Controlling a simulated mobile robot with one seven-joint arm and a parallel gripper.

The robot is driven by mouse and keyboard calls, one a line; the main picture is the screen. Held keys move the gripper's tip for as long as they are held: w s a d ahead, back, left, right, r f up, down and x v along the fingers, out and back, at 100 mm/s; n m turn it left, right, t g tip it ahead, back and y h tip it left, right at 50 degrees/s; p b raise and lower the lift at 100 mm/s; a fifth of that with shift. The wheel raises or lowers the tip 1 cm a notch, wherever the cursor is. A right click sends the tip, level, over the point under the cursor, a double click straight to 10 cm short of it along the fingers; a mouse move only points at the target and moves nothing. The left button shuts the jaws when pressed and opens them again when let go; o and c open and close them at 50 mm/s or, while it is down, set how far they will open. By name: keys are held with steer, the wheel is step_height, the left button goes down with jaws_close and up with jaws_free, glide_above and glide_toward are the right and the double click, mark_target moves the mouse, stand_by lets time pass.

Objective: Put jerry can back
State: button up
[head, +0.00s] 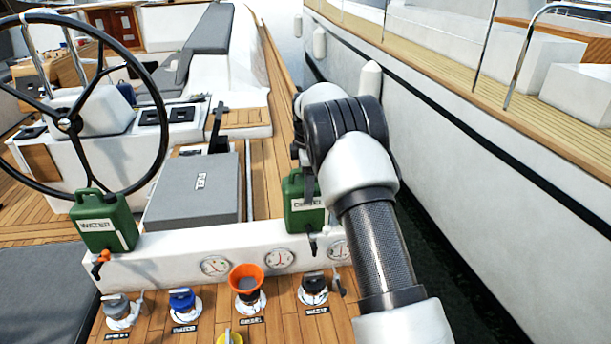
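A green jerry can labelled DIESEL (303,218) stands upright at the right end of the white ledge, with its black spout pointing down. My gripper (306,184) is at the top of this can, mostly hidden behind my white and black arm. A dark finger shows against the can's upper face; I cannot tell whether the fingers are closed on its handle. A second green jerry can, labelled WATER (104,223), is at the left end of the ledge, with an orange spout part.
An orange funnel (247,279) stands in a deck filler among grey, blue (182,301) and black (314,288) caps. A grey FUEL box (196,192) lies between the cans. The steering wheel (68,125) is left; another boat's white hull (450,175) is right.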

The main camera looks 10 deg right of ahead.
steer(key=shift+f, duration=0.1)
steer(key=o, duration=2.1)
steer(key=shift+f, duration=0.1)
steer(key=shift+c, duration=0.2)
